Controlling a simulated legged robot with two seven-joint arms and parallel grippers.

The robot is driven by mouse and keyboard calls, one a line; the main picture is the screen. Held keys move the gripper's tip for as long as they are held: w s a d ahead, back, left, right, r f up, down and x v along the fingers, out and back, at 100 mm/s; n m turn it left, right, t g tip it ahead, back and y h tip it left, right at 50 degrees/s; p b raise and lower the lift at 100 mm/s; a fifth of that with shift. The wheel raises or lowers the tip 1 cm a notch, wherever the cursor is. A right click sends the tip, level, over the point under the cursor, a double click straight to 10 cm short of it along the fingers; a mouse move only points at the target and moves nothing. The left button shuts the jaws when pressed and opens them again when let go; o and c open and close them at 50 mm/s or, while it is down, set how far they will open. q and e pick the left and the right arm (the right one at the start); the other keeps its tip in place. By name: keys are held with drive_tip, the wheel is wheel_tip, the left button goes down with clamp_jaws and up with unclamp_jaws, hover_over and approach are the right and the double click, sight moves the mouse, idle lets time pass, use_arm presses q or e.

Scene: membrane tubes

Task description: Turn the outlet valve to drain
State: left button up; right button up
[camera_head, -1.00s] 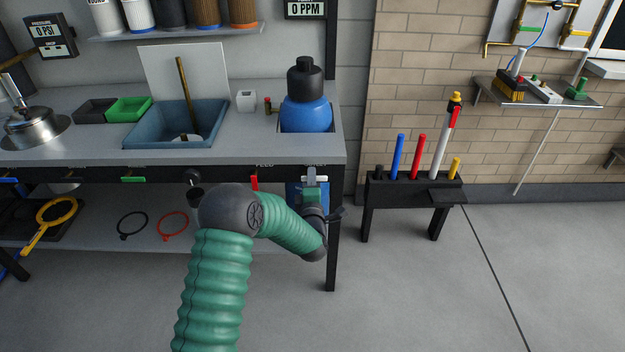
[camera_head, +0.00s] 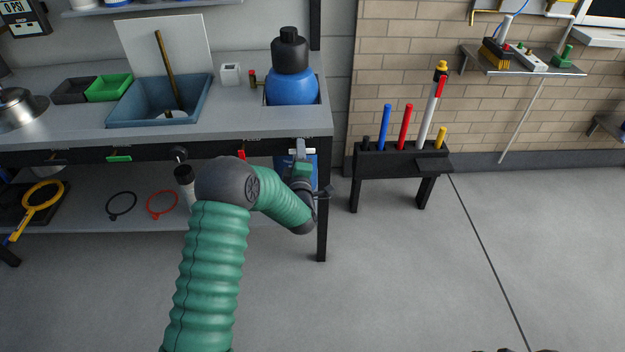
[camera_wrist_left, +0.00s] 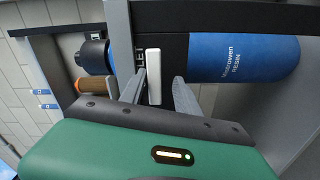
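The outlet valve's white handle (camera_wrist_left: 153,76) stands upright in the left wrist view, on the dark front rail of the bench. My left gripper (camera_wrist_left: 160,84) is open, with one grey finger on each side of the handle. I cannot tell if either finger touches it. In the head view my left gripper (camera_head: 300,158) is at the bench's front right corner, below the blue tank, and hides the handle. Dark bits at the bottom right edge (camera_head: 512,350) may be my right gripper; its fingers do not show.
The bench (camera_head: 240,118) holds a blue basin (camera_head: 150,122) and a blue tank (camera_head: 291,88). A green handle (camera_head: 118,158) and a red handle (camera_head: 241,154) sit along its rail. A blue resin cylinder (camera_wrist_left: 243,58) is close to my left fingers. A tool stand (camera_head: 400,162) is to the right; the floor is open.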

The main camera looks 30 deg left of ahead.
use_arm(q)
drive_tip(key=m+p, duration=0.1)
drive_tip(key=m, duration=0.3)
drive_tip(key=shift+m, duration=0.4)
drive_tip(key=m, duration=0.1)
drive_tip(key=m+p, duration=0.1)
drive_tip(key=shift+s+a+f+m, duration=0.15)
drive_tip(key=shift+f+m, duration=0.1)
drive_tip(key=shift+m, duration=0.05)
drive_tip(key=m, duration=0.2)
drive_tip(key=m+p, duration=0.1)
drive_tip(key=m, duration=0.1)
drive_tip(key=a+m, duration=0.1)
drive_tip(key=m, duration=0.2)
drive_tip(key=shift+s+f+p, duration=0.2)
drive_tip(key=shift+s+p, duration=0.05)
drive_tip(key=shift+p, duration=0.1)
drive_tip(key=p+v, duration=0.3)
drive_tip(key=v, duration=1.4)
drive_tip(key=d+r+m+g+h+p, duration=0.35)
drive_tip(key=d+r+h+p, duration=0.3)
drive_tip(key=r+p, duration=0.3)
drive_tip(key=s+d+r+m+g+h+p, duration=0.2)
drive_tip(key=s+d+r+g+p, duration=0.4)
drive_tip(key=s, duration=0.4)
drive_tip(key=shift+s+r+h+p, duration=0.4)
drive_tip(key=shift+r+h+p, duration=0.25)
drive_tip(key=shift+r, duration=0.25)
